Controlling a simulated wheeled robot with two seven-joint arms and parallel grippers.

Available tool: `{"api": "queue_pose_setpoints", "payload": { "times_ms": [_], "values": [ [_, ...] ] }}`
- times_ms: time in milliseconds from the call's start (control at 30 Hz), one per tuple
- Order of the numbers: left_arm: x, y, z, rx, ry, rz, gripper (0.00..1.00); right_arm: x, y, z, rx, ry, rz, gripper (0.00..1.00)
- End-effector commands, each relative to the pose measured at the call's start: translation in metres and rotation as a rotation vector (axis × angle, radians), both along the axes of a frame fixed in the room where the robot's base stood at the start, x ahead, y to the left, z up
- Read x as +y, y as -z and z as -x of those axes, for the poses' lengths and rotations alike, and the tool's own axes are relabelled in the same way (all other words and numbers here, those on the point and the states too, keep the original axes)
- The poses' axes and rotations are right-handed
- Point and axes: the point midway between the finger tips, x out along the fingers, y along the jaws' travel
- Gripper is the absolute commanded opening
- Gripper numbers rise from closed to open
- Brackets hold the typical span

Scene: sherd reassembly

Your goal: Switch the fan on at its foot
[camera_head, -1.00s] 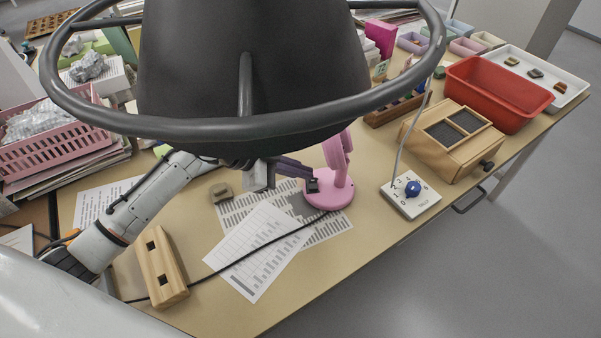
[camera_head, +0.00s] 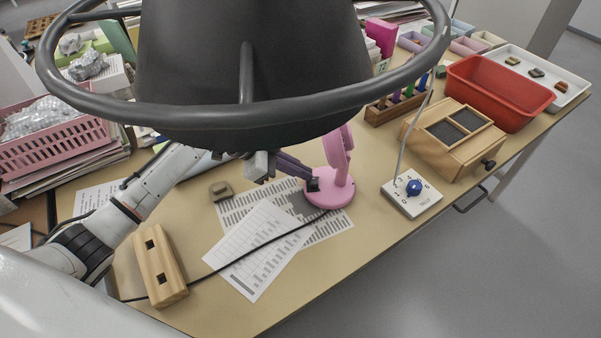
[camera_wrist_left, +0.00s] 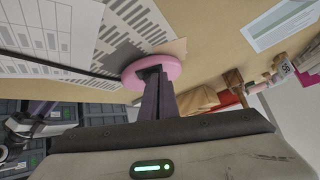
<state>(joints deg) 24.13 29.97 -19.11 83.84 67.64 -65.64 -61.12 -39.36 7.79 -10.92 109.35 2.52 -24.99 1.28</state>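The pink fan (camera_head: 338,160) stands on the table on its round foot (camera_head: 335,198); a black cable runs from it toward the lower left. The foot also shows in the left wrist view (camera_wrist_left: 168,66). My left gripper (camera_head: 313,184) has its dark purple fingers reaching down to the left side of the foot. In the left wrist view the fingers (camera_wrist_left: 152,74) lie close together with nothing seen between them, their tips at the foot. The tips hide the spot beneath them, so I cannot tell whether they touch it. My right gripper is not in view.
A dark hood with a ring (camera_head: 250,70) covers the upper middle. Papers (camera_head: 255,245) lie under and before the fan. A wooden block (camera_head: 160,265) is at left, a white box with a blue knob (camera_head: 411,195) at right, beside a wooden box (camera_head: 450,140) and red tray (camera_head: 500,90).

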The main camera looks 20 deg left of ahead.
Motion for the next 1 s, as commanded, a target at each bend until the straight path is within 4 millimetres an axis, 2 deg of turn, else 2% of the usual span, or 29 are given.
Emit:
{"api": "queue_pose_setpoints", "payload": {
  "times_ms": [33, 700, 867, 1000],
  "values": [
    [-0.001, 0.005, 0.003, 0.008, 0.002, -0.005, 0.00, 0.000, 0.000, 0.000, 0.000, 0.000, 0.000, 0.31],
    [-0.010, 0.010, 0.022, 0.020, 0.009, -0.004, 0.00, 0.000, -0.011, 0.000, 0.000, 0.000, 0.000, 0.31],
    [-0.011, 0.010, 0.022, 0.019, 0.010, -0.002, 0.00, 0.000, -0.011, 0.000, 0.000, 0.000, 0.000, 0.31],
    [-0.012, 0.001, 0.022, 0.017, 0.010, -0.001, 0.00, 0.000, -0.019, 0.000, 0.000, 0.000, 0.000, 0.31]
  ]
}}
